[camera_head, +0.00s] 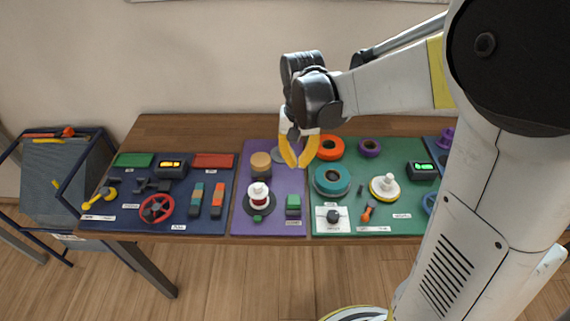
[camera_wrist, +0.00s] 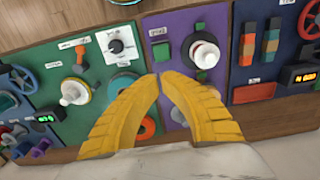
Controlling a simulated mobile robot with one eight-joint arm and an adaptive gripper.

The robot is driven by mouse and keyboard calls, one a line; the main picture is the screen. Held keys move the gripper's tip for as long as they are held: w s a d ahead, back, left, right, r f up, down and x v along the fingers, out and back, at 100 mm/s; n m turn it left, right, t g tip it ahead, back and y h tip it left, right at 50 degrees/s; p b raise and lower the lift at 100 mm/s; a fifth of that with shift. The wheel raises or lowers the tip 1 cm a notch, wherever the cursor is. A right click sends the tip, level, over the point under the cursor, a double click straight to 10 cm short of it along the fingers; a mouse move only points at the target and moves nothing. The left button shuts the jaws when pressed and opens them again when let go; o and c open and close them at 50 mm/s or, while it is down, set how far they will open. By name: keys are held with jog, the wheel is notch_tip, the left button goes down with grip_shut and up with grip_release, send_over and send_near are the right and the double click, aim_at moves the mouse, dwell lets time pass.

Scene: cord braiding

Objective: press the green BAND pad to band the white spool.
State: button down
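The green pad (camera_head: 293,203) is a raised block on the purple mat, with a small white label in front of it. In the wrist view the green pad (camera_wrist: 160,51) lies just beyond my fingertips. The white spool (camera_head: 258,190), with a dark red winding, stands upright on a dark round base left of the pad; the wrist view shows the spool (camera_wrist: 205,52) to the right of it. My gripper (camera_head: 297,165) has yellow fingers pointing down, above the back part of the purple mat. Its fingertips (camera_wrist: 161,75) come together with nothing between them.
A smaller green piece (camera_head: 257,218) sits in front of the spool. A tan cylinder (camera_head: 261,163) stands behind it. The green mat (camera_head: 400,228) at right holds a teal ring, a white spool and a knob; the blue mat (camera_head: 130,223) at left holds a red wheel.

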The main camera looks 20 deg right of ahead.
aim_at(296, 197)
jog(key=shift+f, duration=0.2)
notch_tip(296, 197, down, 14)
jog(key=b, duration=0.6)
jog(key=shift+r, duration=0.1)
notch_tip(296, 197, down, 2)
jog(key=shift+f+b, duration=0.1)
jog(key=shift+b, duration=0.75)
notch_tip(296, 197, up, 14)
jog(key=p, duration=0.7)
